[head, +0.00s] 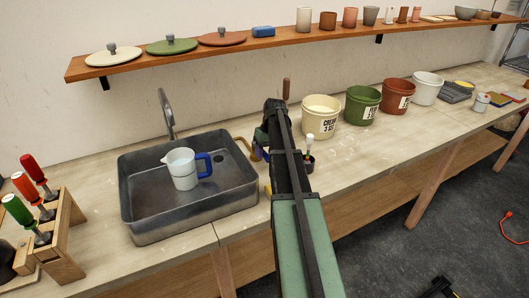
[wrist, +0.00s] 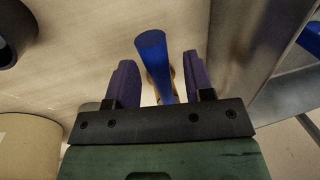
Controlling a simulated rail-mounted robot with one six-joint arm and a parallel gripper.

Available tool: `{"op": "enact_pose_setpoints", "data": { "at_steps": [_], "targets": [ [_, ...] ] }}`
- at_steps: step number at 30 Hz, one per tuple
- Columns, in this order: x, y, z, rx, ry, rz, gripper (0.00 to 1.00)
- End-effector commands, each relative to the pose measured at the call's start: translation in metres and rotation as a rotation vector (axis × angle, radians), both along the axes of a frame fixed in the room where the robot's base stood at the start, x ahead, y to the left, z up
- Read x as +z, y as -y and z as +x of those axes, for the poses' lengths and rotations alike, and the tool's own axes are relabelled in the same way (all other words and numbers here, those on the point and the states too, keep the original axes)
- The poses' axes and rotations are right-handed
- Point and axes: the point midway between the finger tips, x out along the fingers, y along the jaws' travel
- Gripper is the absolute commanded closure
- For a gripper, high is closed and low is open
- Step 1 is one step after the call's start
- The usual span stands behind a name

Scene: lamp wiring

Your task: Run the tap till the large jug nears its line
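A white jug (head: 183,168) with a blue handle stands upright in the grey sink (head: 140,222), below and right of the spout of the tap (head: 168,112). No stream of water shows, and the jug's line and water level cannot be made out. My gripper (head: 262,140) is just right of the sink, partly hidden by my arm. In the wrist view, its purple fingers (wrist: 160,85) stand open on either side of a blue cylindrical handle (wrist: 151,42), with a gap on both sides. A brass-coloured curved piece (head: 244,146) shows beside the gripper; its link to the handle is hidden.
Cream (head: 320,117), green (head: 362,105), red (head: 396,95) and white (head: 427,88) tubs stand right of my arm. A wooden rack (head: 62,240) holds coloured-handled tools at the left. A shelf (head: 200,55) runs above the bench.

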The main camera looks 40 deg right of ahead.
Motion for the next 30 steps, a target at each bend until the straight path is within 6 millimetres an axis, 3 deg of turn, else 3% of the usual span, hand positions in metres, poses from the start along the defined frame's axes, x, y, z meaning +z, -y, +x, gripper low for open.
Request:
{"op": "enact_pose_setpoints", "data": {
  "at_steps": [6, 10, 22, 30],
  "targets": [
    [0.001, 0.0, 0.0, 0.001, 0.0, 0.0, 0.53],
    [0.013, 0.002, 0.0, 0.001, 0.0, -0.001, 0.53],
    [0.102, 0.018, -0.003, 0.0, 0.0, 0.0, 0.53],
    [0.106, 0.021, -0.005, 0.0, 0.0, 0.0, 0.53]
  ]
}}
